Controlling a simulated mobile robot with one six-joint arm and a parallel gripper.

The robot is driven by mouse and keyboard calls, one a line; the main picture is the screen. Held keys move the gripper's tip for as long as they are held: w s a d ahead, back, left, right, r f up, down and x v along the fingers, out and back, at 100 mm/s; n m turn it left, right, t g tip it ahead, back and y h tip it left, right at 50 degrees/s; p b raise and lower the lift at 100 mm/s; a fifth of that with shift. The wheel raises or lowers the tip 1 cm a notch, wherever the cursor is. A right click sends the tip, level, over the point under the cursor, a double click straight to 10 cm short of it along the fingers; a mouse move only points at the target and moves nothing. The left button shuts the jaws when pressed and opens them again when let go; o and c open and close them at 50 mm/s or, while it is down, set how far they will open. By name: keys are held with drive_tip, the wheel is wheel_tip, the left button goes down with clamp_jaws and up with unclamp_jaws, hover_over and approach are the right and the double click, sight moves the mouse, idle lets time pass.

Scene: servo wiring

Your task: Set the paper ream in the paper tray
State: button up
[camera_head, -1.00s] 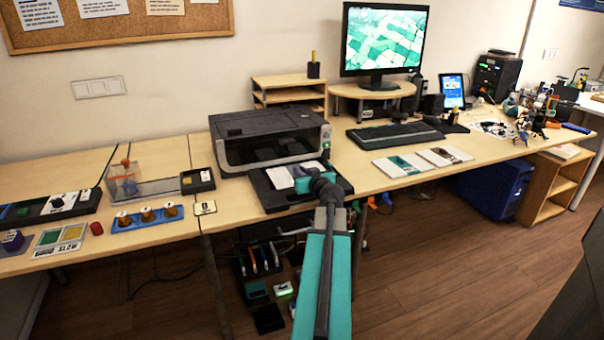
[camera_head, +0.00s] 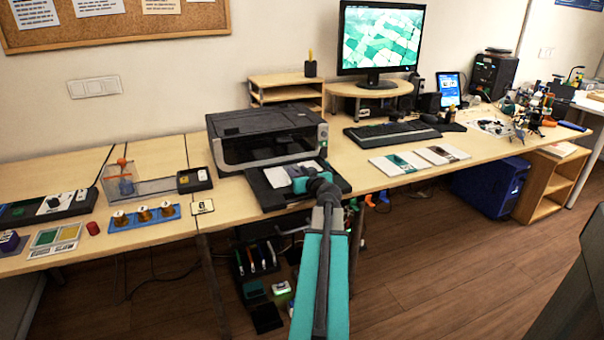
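The paper tray (camera_head: 262,193) is the black flat tray sticking out from the front of the dark printer (camera_head: 265,137). A white paper ream (camera_head: 277,177) shows in the tray, lying low and roughly flat. My gripper (camera_head: 301,184) is at the ream's right side, low over the tray. My teal arm reaches in from the bottom of the picture and its wrist covers part of the tray's right half. The fingers are small and partly hidden, so I cannot tell whether they are open, shut or touching the ream.
The keyboard (camera_head: 393,135) and two flat printed cards (camera_head: 398,163) lie right of the printer. A blue holder with brass-coloured pieces (camera_head: 143,217) and a small white card (camera_head: 202,207) lie to its left. A wooden shelf (camera_head: 285,90) stands behind. Cluttered items sit below the desk.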

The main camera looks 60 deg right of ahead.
drive_tip(key=shift+r, duration=0.15)
drive_tip(key=v, duration=0.8)
drive_tip(key=shift+s+a, duration=0.25)
drive_tip(key=shift+s, duration=0.05)
drive_tip(key=shift+s+b, duration=0.15)
drive_tip(key=shift+b, duration=0.8)
drive_tip(key=b, duration=0.6)
drive_tip(key=shift+s+a+r, duration=0.2)
drive_tip(key=shift+s+a, duration=0.1)
drive_tip(key=shift+s, duration=0.05)
drive_tip(key=b+v, duration=0.1)
drive_tip(key=b, duration=0.5)
drive_tip(key=shift+s+a+b, duration=0.2)
drive_tip(key=shift+s+b, duration=0.1)
drive_tip(key=shift+s+a+r+b, duration=0.1)
drive_tip(key=shift+b, duration=0.25)
